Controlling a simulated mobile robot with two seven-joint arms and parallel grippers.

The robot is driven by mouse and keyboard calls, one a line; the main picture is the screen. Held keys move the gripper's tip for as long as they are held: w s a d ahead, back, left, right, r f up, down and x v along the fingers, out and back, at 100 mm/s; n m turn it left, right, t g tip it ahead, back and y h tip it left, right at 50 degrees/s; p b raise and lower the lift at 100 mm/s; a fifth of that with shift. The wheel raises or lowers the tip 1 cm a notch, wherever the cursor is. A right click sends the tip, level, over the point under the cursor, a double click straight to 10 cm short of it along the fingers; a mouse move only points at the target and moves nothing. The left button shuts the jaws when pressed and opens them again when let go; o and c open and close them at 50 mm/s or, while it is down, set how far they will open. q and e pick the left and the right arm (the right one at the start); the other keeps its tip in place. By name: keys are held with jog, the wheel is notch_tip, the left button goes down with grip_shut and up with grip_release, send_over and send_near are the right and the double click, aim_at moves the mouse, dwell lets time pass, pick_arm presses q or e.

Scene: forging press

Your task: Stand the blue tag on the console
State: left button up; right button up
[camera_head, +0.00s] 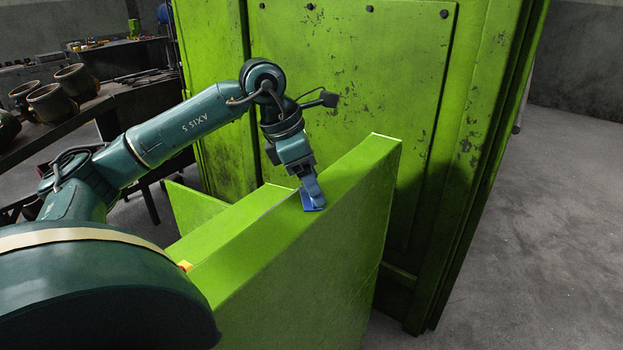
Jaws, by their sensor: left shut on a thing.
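The blue tag (313,196) is at the top of the green console (300,260), near the middle of its upper edge. My left gripper (306,179) comes down from above and is shut on the tag. The tag's lower end is at or just above the console's top surface; I cannot tell whether it touches. The gripper's fingers hide part of the tag. My right gripper is not in view.
The tall green press (350,85) stands close behind the console. A dark bench with several brownish pots (52,103) is at the left. Open grey floor (545,240) lies to the right. A small orange-yellow part (185,266) shows at the console's left end.

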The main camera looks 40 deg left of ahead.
pick_arm(q)
jog(key=shift+f, duration=0.15)
jog(key=o, duration=0.9)
jog(key=shift+o, duration=0.2)
jog(key=v, duration=1.2)
jog(key=shift+r+p, duration=0.25)
jog(key=shift+p, duration=0.2)
